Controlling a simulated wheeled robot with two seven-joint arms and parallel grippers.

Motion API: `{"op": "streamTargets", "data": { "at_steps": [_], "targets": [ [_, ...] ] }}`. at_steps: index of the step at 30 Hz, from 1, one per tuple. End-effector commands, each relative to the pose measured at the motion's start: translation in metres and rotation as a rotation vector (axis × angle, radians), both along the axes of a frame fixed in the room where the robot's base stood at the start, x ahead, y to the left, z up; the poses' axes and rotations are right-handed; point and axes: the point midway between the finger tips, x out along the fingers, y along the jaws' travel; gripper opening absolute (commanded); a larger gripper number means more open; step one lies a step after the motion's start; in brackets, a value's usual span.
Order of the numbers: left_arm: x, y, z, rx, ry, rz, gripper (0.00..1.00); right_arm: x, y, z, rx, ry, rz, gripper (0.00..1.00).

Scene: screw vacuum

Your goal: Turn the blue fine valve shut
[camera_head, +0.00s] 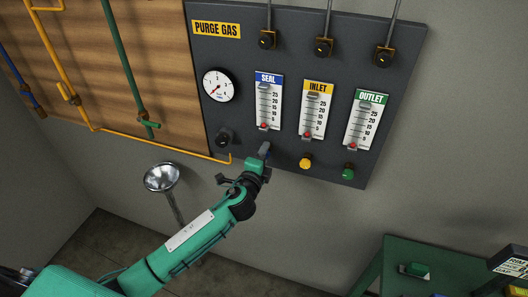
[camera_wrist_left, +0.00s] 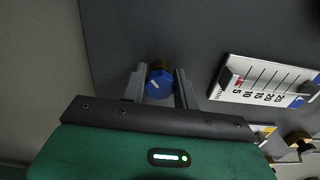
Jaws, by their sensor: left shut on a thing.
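The blue fine valve (camera_wrist_left: 158,84) is a small faceted knob with a brass base and a white mark on its face. It is on the dark purge gas panel (camera_head: 288,62), below the blue-topped SEAL flowmeter (camera_head: 268,101). In the left wrist view it sits between the two fingers of my left gripper (camera_wrist_left: 158,88), which is shut on it. In the head view my left gripper (camera_head: 264,152) reaches up to the panel's lower edge and hides the knob. The SEAL gauge also shows in the left wrist view (camera_wrist_left: 262,80). My right gripper is not in view.
Yellow (camera_head: 305,161) and green (camera_head: 348,171) knobs sit to the right, under the INLET (camera_head: 315,110) and OUTLET (camera_head: 364,119) flowmeters. A round pressure gauge (camera_head: 219,85) and a black knob (camera_head: 224,137) are to the left. A metal bowl (camera_head: 161,177) stands below left.

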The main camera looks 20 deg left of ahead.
Motion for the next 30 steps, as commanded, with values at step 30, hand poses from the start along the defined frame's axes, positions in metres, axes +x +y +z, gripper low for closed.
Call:
{"op": "streamTargets", "data": {
  "at_steps": [30],
  "targets": [
    [0.000, -0.001, 0.000, 0.734, -0.023, -0.002, 0.07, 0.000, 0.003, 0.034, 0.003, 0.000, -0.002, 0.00]
  ]
}}
